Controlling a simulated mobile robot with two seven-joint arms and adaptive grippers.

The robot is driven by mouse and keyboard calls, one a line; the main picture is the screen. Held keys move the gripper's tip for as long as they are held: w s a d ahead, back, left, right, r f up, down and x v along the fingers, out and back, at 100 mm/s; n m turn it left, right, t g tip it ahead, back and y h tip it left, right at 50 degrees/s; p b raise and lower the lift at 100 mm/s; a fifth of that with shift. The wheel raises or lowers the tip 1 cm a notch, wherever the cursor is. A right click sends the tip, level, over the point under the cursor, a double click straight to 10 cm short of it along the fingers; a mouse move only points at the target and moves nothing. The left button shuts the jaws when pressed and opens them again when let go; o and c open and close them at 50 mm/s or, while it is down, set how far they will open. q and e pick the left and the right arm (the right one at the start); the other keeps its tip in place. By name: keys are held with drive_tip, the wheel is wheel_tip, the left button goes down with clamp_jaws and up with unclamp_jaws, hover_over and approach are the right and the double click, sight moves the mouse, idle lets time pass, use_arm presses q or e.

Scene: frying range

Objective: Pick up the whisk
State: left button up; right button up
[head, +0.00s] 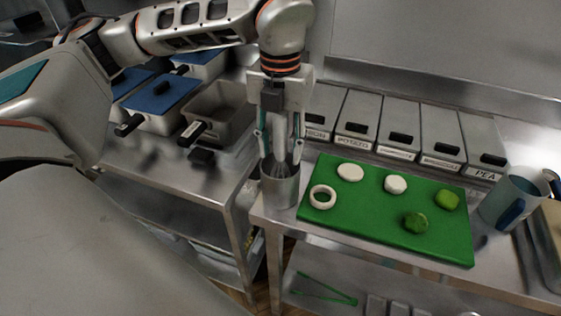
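The whisk (281,169) stands in a round metal pot (279,190) at the left front corner of the right-hand steel counter. Its wires show just above and inside the pot's rim; its upper part is hard to make out between my fingers. My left gripper (280,150) points straight down over the pot. Its two fingers are apart, one on each side of the whisk, with the tips close to the rim. I cannot tell whether they touch the whisk. My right gripper is not in view.
A green board (365,222) with several white and green pieces lies right of the pot. Labelled grey bins (400,130) stand behind it. A blue-grey jug (511,200) is at the right. Blue-lidded pans (160,100) and an open grey pan (218,105) are on the left counter.

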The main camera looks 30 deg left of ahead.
use_arm(q)
drive_tip(key=shift+f, duration=0.3)
clamp_jaws()
drive_tip(key=shift+r, duration=0.1)
